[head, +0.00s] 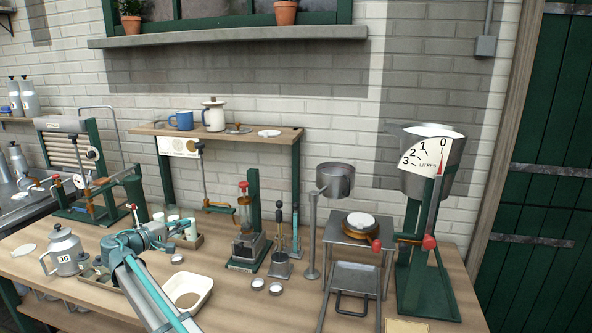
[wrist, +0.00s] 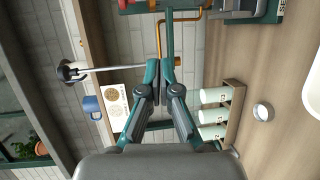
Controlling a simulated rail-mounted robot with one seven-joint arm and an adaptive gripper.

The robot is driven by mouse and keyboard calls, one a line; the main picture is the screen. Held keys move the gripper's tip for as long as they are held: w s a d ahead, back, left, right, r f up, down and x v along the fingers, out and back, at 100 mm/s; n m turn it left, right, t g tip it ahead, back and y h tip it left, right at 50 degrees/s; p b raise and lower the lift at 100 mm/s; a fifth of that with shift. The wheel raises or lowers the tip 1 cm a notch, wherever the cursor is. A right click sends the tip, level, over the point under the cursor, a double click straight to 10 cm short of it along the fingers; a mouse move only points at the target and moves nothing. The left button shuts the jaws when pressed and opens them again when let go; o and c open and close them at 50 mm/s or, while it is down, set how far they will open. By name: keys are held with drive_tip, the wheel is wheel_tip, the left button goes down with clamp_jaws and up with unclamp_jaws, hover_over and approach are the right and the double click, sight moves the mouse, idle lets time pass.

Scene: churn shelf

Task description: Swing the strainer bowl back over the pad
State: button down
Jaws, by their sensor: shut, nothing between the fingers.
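The strainer bowl (head: 336,180) is a grey metal bowl held up at the top of a thin post (head: 312,235), right of centre in the head view. A white round pad (head: 361,220) sits on a brass-coloured ring on a small metal stand. In the picture the bowl is above and to the left of the pad, not squarely over it. My gripper (head: 188,225) is far to the left, near the white-capped bottles. The wrist view shows its fingertips (wrist: 161,65) together and empty. Neither the bowl nor the pad shows in the wrist view.
Between my gripper and the bowl stand a green press (head: 249,230) and thin tools (head: 280,255). A white tray (head: 188,290) lies in front. A bottle rack (wrist: 228,115) is close to my gripper. The dial scale (head: 428,165) stands right of the pad.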

drive_tip(key=w+d+r+m+g+h+p, duration=0.1)
drive_tip(key=w+d+r+h+p, duration=0.1)
drive_tip(key=w+d, duration=0.6)
drive_tip(key=w+d+r+m+g+h+p, duration=0.1)
drive_tip(key=w+d, duration=0.6)
drive_tip(key=d, duration=1.3)
drive_tip(key=w+d+r+m+g+h+p, duration=0.1)
drive_tip(key=w+d+r+p, duration=0.4)
drive_tip(key=d, duration=0.8)
drive_tip(key=shift+w+d+m+g+h, duration=0.4)
drive_tip(key=shift+w+m+h, duration=0.5)
drive_tip(key=shift+w, duration=0.95)
